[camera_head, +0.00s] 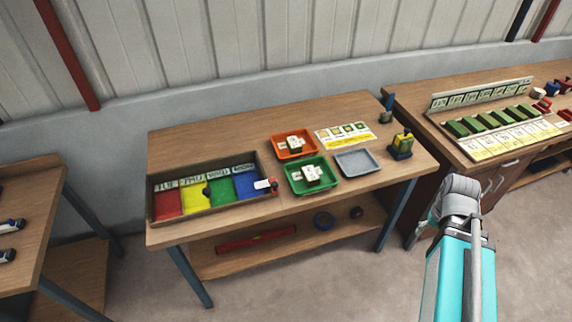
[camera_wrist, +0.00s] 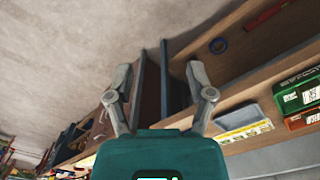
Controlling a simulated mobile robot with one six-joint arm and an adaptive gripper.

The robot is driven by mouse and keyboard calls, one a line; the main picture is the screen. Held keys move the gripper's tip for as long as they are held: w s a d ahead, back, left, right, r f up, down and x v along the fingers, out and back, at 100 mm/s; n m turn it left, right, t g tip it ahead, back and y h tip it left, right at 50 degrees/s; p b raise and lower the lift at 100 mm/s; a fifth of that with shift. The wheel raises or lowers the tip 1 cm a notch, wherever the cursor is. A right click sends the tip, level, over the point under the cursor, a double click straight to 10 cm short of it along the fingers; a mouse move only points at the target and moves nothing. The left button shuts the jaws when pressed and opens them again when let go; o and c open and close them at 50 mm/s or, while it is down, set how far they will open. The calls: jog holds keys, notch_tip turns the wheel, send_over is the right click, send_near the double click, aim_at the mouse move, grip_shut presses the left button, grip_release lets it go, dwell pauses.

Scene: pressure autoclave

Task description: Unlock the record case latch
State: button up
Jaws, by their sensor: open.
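A shallow wooden case (camera_head: 152,208) lies open on the middle table, with red, yellow, green and blue compartments and labels along its back. A small red and dark part with a white tag (camera_head: 263,184) sits at its right edge. I cannot tell whether this is the record case or its latch; no latch is clearly recognisable. My gripper (camera_wrist: 158,68) is open and empty in the wrist view, its two grey fingers spread. In the head view my arm is at the right, in front of the gap between tables, well apart from the case.
Orange (camera_head: 281,152), green (camera_head: 294,187) and grey (camera_head: 357,163) trays stand right of the case. A yellow and dark device (camera_head: 401,145) is at the table's right end. A red tube (camera_head: 240,242) lies on the lower shelf. The right bench (camera_head: 425,108) holds green blocks.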

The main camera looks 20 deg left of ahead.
jog(key=w+a+r+n+p, duration=0.25)
jog(key=w+a, duration=0.25)
jog(key=a, duration=0.5)
notch_tip(320, 180, up, 5)
jog(key=n+p, duration=0.5)
jog(key=n, duration=0.8)
send_over(275, 183)
jog(key=shift+s+r, duration=0.1)
jog(key=shift+r, duration=0.05)
notch_tip(275, 183, down, 14)
jog(key=b, duration=1.3)
jog(key=shift+r+b, duration=0.1)
jog(key=shift+b, duration=0.25)
